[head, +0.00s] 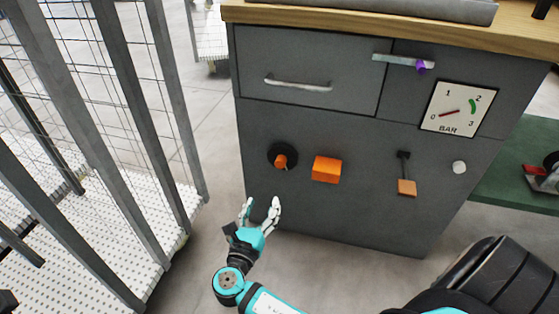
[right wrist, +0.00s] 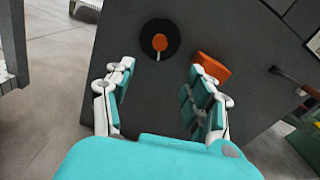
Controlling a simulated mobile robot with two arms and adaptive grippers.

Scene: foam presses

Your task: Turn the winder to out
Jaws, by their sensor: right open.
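The winder appears to be the orange knob on a round black disc (head: 281,159) on the grey cabinet front, at the left. It also shows in the right wrist view (right wrist: 160,42), where a small pale mark sits just below the orange part. No "out" label is readable. My right gripper (head: 262,205) is open and empty, below and slightly left of the winder and apart from it. In the right wrist view its spread fingers (right wrist: 162,72) lie on either side below the winder. My left gripper is not in view.
An orange block (head: 326,169) juts out right of the winder, close to my right fingers in the wrist view. A lever (head: 406,186), white knob (head: 459,167), gauge (head: 458,108) and drawer handle (head: 298,84) are on the cabinet. A mesh fence (head: 120,110) stands left.

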